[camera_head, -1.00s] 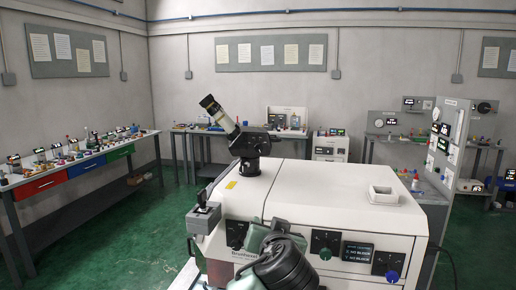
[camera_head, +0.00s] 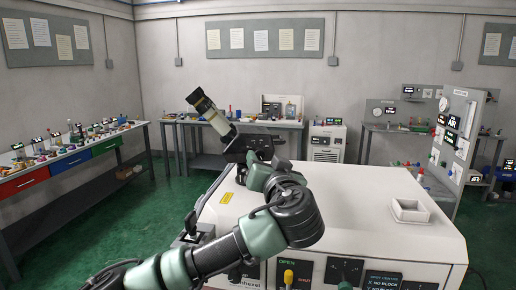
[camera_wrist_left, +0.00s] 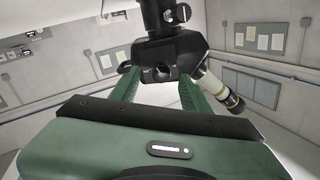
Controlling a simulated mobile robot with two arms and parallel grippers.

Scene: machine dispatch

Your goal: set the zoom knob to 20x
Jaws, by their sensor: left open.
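The black microscope head (camera_head: 243,146) with its pale angled eyepiece tube (camera_head: 210,112) stands on top of the white machine (camera_head: 330,192). In the left wrist view the dark microscope body (camera_wrist_left: 168,48) fills the upper middle, with a small round knob-like part (camera_wrist_left: 183,13) on its column. I cannot tell which part is the zoom knob, and no 20x mark is readable. My left gripper (camera_wrist_left: 160,80) is open, its two green fingers spread toward the underside of the microscope body. In the head view my left wrist hides the fingertips and part of the microscope. My right gripper is not in view.
A small white open box (camera_head: 409,210) sits on the machine's top at right. A bench with coloured drawers (camera_head: 75,162) runs along the left. The machine's top between box and microscope is clear.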

